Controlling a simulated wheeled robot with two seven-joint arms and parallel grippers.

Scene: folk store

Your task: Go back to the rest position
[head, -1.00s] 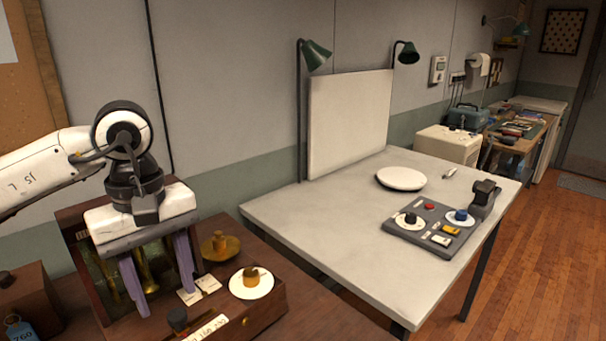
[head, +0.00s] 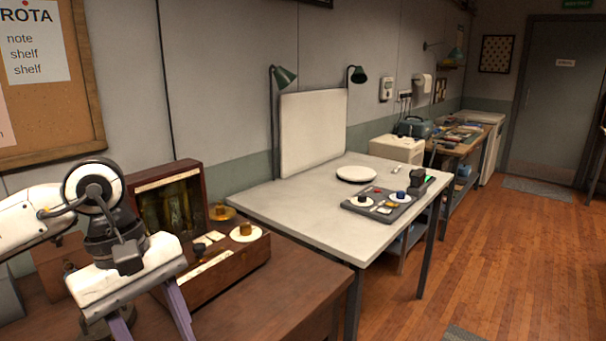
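My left gripper (head: 150,318) is in the lower left of the head view, pointing down. Its two purple fingers are spread apart with nothing seen between them; their tips run to the bottom edge of the picture. It hangs in front of and left of an open wooden case (head: 215,278) on the brown bench (head: 290,300). My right gripper is not in view.
A white plate (head: 356,174) and a grey control panel (head: 365,208) lie on the pale table (head: 310,220).

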